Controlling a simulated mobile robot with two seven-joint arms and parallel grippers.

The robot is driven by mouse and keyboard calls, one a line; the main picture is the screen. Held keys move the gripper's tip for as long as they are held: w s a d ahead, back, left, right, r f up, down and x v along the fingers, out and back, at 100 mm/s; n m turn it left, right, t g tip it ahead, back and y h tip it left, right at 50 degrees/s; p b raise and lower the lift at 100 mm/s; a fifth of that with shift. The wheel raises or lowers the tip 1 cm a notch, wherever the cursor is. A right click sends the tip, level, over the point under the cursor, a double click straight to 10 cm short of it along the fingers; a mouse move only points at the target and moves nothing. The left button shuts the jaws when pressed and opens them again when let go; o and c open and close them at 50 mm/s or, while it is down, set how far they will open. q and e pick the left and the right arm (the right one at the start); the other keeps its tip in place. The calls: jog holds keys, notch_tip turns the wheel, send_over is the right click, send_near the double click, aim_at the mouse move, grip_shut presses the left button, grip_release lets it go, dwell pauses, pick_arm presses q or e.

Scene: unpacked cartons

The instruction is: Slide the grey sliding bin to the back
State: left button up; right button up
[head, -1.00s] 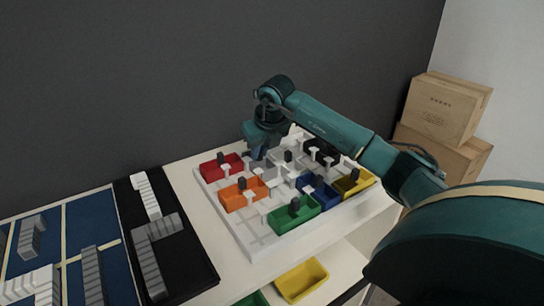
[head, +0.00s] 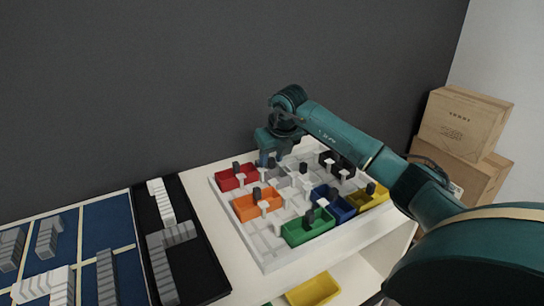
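The grey sliding bin (head: 279,180) appears as a small pale grey bin on the white grid board (head: 272,250), between the red bin (head: 230,183) and the middle of the board. Its far part is hidden by my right gripper (head: 268,162). That gripper hangs low over the back of the board, pointing down, close to the grey bin and the red bin's dark handle. I cannot tell whether it touches the grey bin's handle or how far its fingers are apart. My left gripper is out of view.
Orange (head: 250,208), green (head: 308,233), blue (head: 340,208), yellow (head: 372,199) and black (head: 346,171) bins with upright handles share the board. Trays with grey stepped blocks lie left. A dark wall (head: 150,80) stands behind; cartons (head: 462,125) are at right.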

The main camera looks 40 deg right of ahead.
jog(key=v, duration=1.3)
jog(key=shift+b, duration=0.3)
jog(key=shift+a, duration=0.1)
